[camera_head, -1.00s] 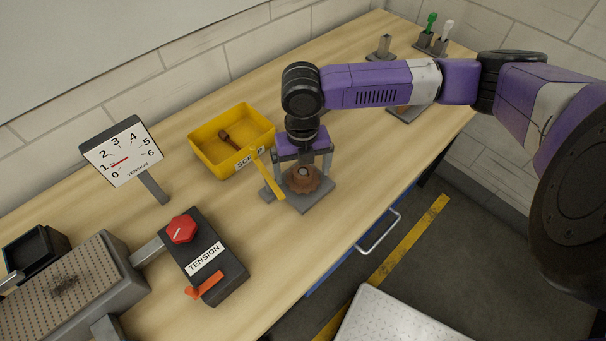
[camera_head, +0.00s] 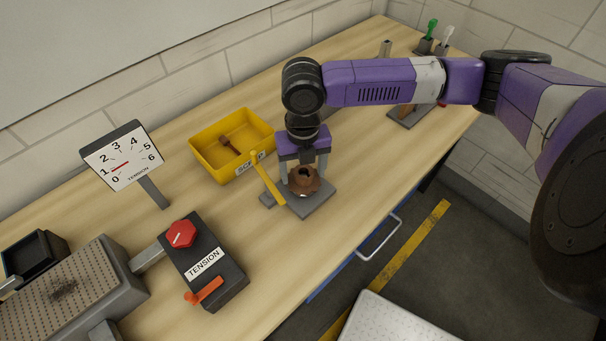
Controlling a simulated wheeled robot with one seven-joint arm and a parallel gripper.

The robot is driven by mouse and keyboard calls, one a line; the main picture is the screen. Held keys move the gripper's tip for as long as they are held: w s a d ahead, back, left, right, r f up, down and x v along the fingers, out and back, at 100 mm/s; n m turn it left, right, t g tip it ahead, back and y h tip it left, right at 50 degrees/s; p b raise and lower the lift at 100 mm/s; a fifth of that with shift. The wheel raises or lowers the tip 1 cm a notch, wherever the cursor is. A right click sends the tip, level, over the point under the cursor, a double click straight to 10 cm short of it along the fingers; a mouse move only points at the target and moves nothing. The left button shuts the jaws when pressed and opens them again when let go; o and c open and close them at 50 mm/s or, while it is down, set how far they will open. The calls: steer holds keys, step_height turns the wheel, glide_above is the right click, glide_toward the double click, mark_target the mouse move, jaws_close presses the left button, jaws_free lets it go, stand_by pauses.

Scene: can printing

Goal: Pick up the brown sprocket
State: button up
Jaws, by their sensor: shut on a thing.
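The brown sprocket (camera_head: 303,187) is at the grey plate (camera_head: 322,197) near the middle of the bench. It looks tilted, with a dark hole showing at its centre. My gripper (camera_head: 304,175) points down over the plate and is shut on the sprocket, one finger on each side. I cannot tell whether the sprocket still touches the plate. A yellow lever (camera_head: 268,180) slants just left of the gripper.
A yellow scrap bin (camera_head: 205,161) with a brown part inside stands to the left. A tension gauge (camera_head: 123,158) and a dark tension box (camera_head: 222,280) with red knob stand further left. Small holders (camera_head: 424,46) are at the far end. The bench's front edge is close.

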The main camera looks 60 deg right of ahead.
step_height(320, 180, up, 22)
steer(key=p, duration=0.1)
steer(key=shift+p, duration=0.3)
stand_by(0.7)
steer(key=shift+a, duration=0.1)
